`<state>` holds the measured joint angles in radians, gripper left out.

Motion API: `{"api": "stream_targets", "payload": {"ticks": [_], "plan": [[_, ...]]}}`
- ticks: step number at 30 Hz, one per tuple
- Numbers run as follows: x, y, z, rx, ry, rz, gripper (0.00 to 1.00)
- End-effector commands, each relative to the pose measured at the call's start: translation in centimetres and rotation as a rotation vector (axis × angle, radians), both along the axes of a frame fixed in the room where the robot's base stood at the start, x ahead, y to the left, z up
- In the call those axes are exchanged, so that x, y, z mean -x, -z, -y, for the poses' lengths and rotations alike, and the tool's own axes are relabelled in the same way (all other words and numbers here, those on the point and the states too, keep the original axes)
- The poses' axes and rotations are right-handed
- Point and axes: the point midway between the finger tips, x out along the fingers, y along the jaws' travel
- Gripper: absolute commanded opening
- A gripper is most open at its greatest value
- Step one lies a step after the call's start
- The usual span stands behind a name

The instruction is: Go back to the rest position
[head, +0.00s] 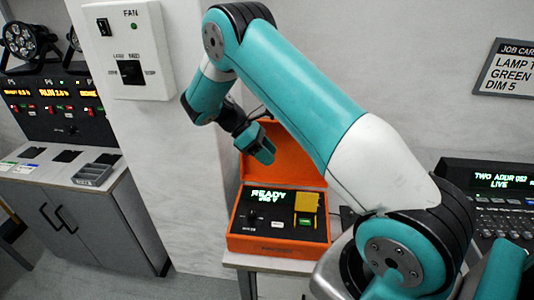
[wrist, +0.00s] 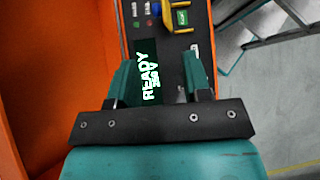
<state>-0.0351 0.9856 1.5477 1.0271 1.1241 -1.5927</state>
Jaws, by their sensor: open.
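My gripper (head: 262,150) is at the end of my bent teal arm in the head view, above the panel of an open orange case (head: 234,243). It seems empty and apart from the case. In the wrist view my gripper (wrist: 158,65) has its two teal fingers spread, with nothing between them but the panel behind. The case's green display (head: 271,196) reads "READY" and a smaller second line; it also shows in the wrist view (wrist: 149,75). A yellow cover (head: 306,202) stands raised behind a green button (head: 305,221). My arm hides part of the case lid.
A white fan box (head: 130,50) is on the wall at left. Farther left, a bench (head: 75,180) carries lamp control panels and a grey tray (head: 95,174). A lighting console (head: 490,200) stands at right below a job card (head: 510,70). Floor shows at lower left.

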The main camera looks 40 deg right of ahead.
Motion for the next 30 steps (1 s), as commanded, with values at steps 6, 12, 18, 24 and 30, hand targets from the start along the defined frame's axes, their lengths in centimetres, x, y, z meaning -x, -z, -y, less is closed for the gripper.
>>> {"api": "stream_targets", "payload": {"ticks": [6, 12, 18, 24, 30], "plan": [[-0.1, -0.1, -0.1, -0.001, -0.001, 0.000, 0.45], [-0.1, -0.1, -0.1, -0.001, -0.001, 0.000, 0.45], [-0.1, -0.2, -0.2, -0.001, -0.002, 0.006, 0.45], [-0.4, -3.4, -2.6, -0.029, -0.029, 0.150, 0.45], [2.0, -8.4, -9.0, -0.154, -0.022, 0.423, 0.45]]}}
